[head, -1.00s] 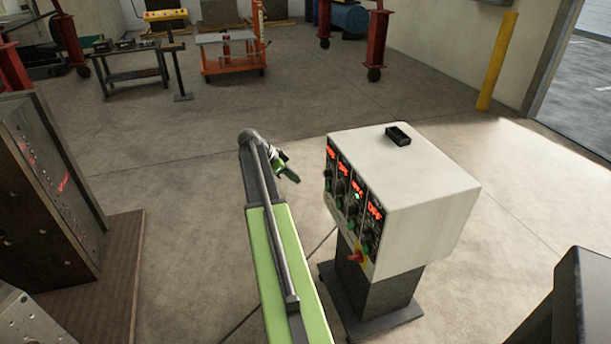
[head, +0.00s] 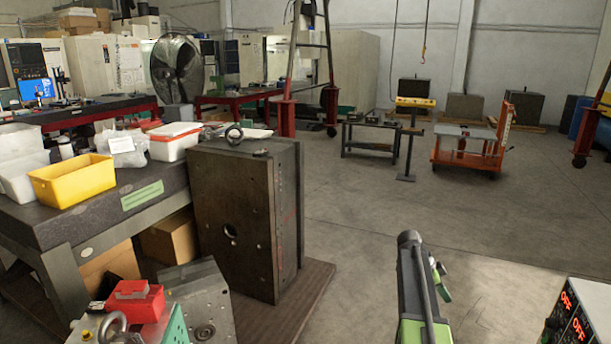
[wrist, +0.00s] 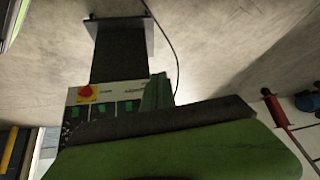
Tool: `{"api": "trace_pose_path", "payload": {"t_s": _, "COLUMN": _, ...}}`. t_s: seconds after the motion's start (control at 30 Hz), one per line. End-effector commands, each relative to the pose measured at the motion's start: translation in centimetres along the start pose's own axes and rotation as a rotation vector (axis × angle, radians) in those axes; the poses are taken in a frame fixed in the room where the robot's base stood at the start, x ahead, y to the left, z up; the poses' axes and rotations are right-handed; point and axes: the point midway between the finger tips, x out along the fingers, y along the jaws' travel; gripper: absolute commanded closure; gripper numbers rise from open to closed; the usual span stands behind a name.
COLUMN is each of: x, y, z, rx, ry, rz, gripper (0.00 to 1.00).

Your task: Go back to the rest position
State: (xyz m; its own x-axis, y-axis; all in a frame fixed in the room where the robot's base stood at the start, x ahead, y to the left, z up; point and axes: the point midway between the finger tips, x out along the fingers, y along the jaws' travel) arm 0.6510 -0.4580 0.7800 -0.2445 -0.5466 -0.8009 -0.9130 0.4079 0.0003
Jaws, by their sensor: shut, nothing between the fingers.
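My gripper (head: 444,291) is a small green and dark shape beside the end of my raised green and grey arm in the head view, low and right of centre. It is shut and empty, clear of everything around it. The control box (head: 575,322), with red lit OFF displays, is cut by the bottom right corner of the head view, to the right of my gripper.
A large dark mould base (head: 235,225) stands on a wooden pallet (head: 315,290) to the left. A workbench (head: 60,215) with a yellow bin (head: 72,180) is further left. Open floor (head: 380,200) lies beyond my arm.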

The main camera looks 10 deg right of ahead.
Motion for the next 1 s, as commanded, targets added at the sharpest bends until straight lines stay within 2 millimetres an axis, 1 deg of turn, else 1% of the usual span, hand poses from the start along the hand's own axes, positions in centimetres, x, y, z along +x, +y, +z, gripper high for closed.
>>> {"api": "trace_pose_path", "payload": {"t_s": 0.03, "x": -2.5, "y": 1.1, "z": 3.9, "rx": -0.05, "ry": -0.023, "rz": -0.034, "gripper": 1.0}}
{"api": "trace_pose_path", "payload": {"t_s": 0.07, "x": -3.9, "y": 1.6, "z": 6.2, "rx": -0.087, "ry": -0.041, "rz": -0.052, "gripper": 1.0}}
{"api": "trace_pose_path", "payload": {"t_s": 0.1, "x": -5.6, "y": 2.5, "z": 9.1, "rx": -0.147, "ry": -0.067, "rz": -0.076, "gripper": 1.0}}
{"api": "trace_pose_path", "payload": {"t_s": 0.17, "x": -8.2, "y": 4.2, "z": 13.4, "rx": -0.259, "ry": -0.109, "rz": -0.112, "gripper": 1.0}}
{"api": "trace_pose_path", "payload": {"t_s": 0.2, "x": -9.7, "y": 5.7, "z": 16.2, "rx": -0.347, "ry": -0.138, "rz": -0.136, "gripper": 1.0}}
{"api": "trace_pose_path", "payload": {"t_s": 0.27, "x": -12.0, "y": 8.3, "z": 20.2, "rx": -0.498, "ry": -0.185, "rz": -0.175, "gripper": 1.0}}
{"api": "trace_pose_path", "payload": {"t_s": 0.3, "x": -13.4, "y": 10.2, "z": 22.7, "rx": -0.606, "ry": -0.215, "rz": -0.202, "gripper": 1.0}}
{"api": "trace_pose_path", "payload": {"t_s": 0.37, "x": -15.2, "y": 13.2, "z": 26.0, "rx": -0.777, "ry": -0.261, "rz": -0.246, "gripper": 1.0}}
{"api": "trace_pose_path", "payload": {"t_s": 0.4, "x": -16.2, "y": 15.3, "z": 27.8, "rx": -0.893, "ry": -0.289, "rz": -0.277, "gripper": 1.0}}
{"api": "trace_pose_path", "payload": {"t_s": 0.47, "x": -17.4, "y": 18.3, "z": 30.1, "rx": -1.069, "ry": -0.332, "rz": -0.326, "gripper": 1.0}}
{"api": "trace_pose_path", "payload": {"t_s": 0.5, "x": -18.0, "y": 20.3, "z": 31.3, "rx": -1.188, "ry": -0.359, "rz": -0.362, "gripper": 1.0}}
{"api": "trace_pose_path", "payload": {"t_s": 0.6, "x": -18.7, "y": 23.6, "z": 32.7, "rx": -1.437, "ry": -0.414, "rz": -0.447, "gripper": 1.0}}
{"api": "trace_pose_path", "payload": {"t_s": 0.7, "x": -19.1, "y": 25.6, "z": 33.4, "rx": -1.646, "ry": -0.443, "rz": -0.534, "gripper": 1.0}}
{"api": "trace_pose_path", "payload": {"t_s": 0.77, "x": -19.4, "y": 26.0, "z": 33.8, "rx": -1.765, "ry": -0.446, "rz": -0.585, "gripper": 1.0}}
{"api": "trace_pose_path", "payload": {"t_s": 0.83, "x": -19.5, "y": 25.8, "z": 34.0, "rx": -1.903, "ry": -0.42, "rz": -0.634, "gripper": 1.0}}
{"api": "trace_pose_path", "payload": {"t_s": 0.87, "x": -20.6, "y": 25.8, "z": 33.1, "rx": -1.928, "ry": -0.413, "rz": -0.642, "gripper": 1.0}}
{"api": "trace_pose_path", "payload": {"t_s": 0.9, "x": -22.2, "y": 25.8, "z": 32.0, "rx": -1.92, "ry": -0.414, "rz": -0.639, "gripper": 1.0}}
{"api": "trace_pose_path", "payload": {"t_s": 1.0, "x": -24.5, "y": 25.7, "z": 30.2, "rx": -1.918, "ry": -0.414, "rz": -0.637, "gripper": 1.0}}
